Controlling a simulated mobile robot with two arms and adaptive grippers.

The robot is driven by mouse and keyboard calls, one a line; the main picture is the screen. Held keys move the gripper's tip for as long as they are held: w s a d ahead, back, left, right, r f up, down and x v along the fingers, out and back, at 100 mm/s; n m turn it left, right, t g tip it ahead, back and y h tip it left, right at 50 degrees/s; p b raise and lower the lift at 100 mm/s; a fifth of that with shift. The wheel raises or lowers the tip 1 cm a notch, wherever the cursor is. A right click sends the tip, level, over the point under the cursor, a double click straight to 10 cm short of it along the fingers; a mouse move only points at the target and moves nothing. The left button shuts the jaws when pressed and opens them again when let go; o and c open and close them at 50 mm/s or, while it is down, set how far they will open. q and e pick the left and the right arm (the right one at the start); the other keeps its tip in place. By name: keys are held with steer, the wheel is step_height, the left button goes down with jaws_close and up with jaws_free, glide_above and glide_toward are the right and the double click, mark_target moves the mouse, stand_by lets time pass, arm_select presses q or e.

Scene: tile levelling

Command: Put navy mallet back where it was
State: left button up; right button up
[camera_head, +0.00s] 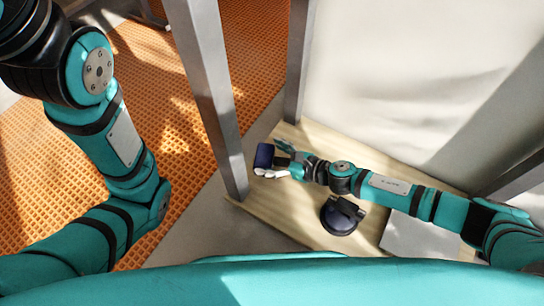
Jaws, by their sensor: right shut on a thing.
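The navy mallet (264,155) shows as a dark blue block at the tip of my right gripper (280,163), over the left end of a pale wooden board. My right gripper is shut on it. The fingers and my wrist cover part of the mallet, and I cannot make out its handle. I cannot tell whether the mallet touches the board. My left arm shows at the left, but its gripper is not in view.
A dark round tool with a handle (340,218) lies on the wooden board (290,222) below my right forearm. A grey tile (412,238) lies to its right. Metal posts (212,90) stand at the board's left. Orange grid flooring (150,130) covers the left.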

steer(key=shift+f+b, duration=0.45)
steer(key=shift+f, duration=0.15)
stand_by(0.5)
steer(key=o, duration=1.4)
steer(key=shift+f, duration=0.1)
